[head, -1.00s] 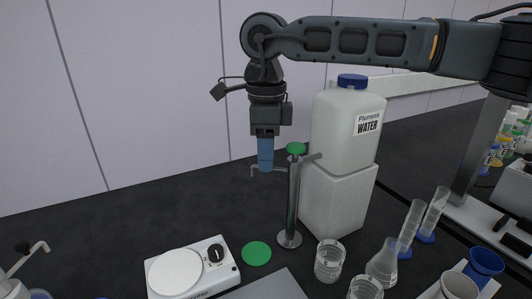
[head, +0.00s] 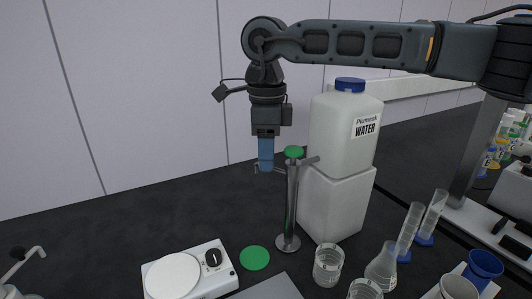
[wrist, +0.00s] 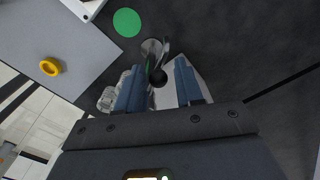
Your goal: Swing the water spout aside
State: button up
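The water spout (head: 270,170) is a thin metal arm reaching left from the top of an upright metal post (head: 291,205) with a green cap. Its outer end bends down. My gripper (head: 266,169) points straight down at the spout's outer part, and its blue fingers partly hide it. In the wrist view, the two fingers of my gripper (wrist: 160,90) stand apart, with a dark round end (wrist: 158,77) between them, closer to the left finger. I cannot tell whether a finger touches it. The post's base shows beyond the fingertips.
A white water container (head: 340,135) on a white block stands right of the post. A green disc (head: 254,258) and a white hotplate (head: 173,274) lie front left. Beakers (head: 328,264), a flask (head: 382,268) and cylinders stand front right. The dark bench left of the post is clear.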

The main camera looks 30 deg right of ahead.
jog(key=shift+s+a+r, duration=0.1)
jog(key=shift+s, duration=0.1)
jog(key=shift+r+p, duration=1.7)
jog(key=shift+r, duration=1.95)
